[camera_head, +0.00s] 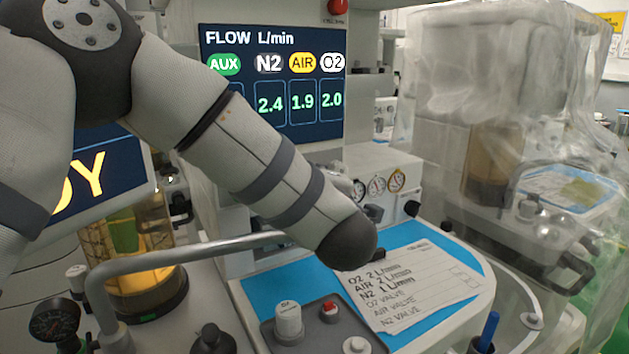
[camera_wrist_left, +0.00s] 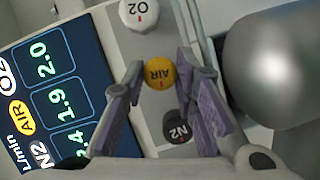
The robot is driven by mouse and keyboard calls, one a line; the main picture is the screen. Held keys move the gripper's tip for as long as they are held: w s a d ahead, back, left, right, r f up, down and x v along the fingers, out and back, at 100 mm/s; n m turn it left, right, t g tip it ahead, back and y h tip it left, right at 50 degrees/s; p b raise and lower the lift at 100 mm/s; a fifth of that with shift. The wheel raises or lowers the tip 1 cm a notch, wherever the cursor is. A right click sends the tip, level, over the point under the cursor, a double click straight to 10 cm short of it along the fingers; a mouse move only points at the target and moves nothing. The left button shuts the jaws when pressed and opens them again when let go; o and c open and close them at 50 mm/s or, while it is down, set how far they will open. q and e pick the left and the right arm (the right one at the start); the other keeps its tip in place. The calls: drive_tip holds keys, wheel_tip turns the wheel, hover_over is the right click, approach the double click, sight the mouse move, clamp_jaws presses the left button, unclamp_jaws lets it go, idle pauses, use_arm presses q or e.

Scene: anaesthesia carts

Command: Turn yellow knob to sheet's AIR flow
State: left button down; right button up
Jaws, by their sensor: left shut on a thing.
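In the left wrist view the yellow AIR knob (camera_wrist_left: 160,74) sits between the fingers of my left gripper (camera_wrist_left: 161,76), which is shut on it. The white O2 knob (camera_wrist_left: 139,13) and black N2 knob (camera_wrist_left: 177,128) are on either side. In the head view my left arm crosses the middle and the gripper and knobs are hidden. The flow display (camera_head: 272,85) reads N2 2.4, AIR 1.9, O2 2.0; its AUX value is covered. The paper sheet (camera_head: 415,285) appears to read O2 2, AIR 2, N2 1 L/min. My right gripper is not in view.
A grey rail (camera_head: 190,248) runs across the cart front. A grey panel (camera_head: 315,333) with a white knob and red button is in front. Gauges (camera_head: 377,186) sit behind the sheet. A plastic-covered cart (camera_head: 510,70) stands at the right.

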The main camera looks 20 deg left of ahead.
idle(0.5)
use_arm(q)
drive_tip(key=c, duration=1.6)
unclamp_jaws()
drive_tip(key=shift+o, duration=0.2)
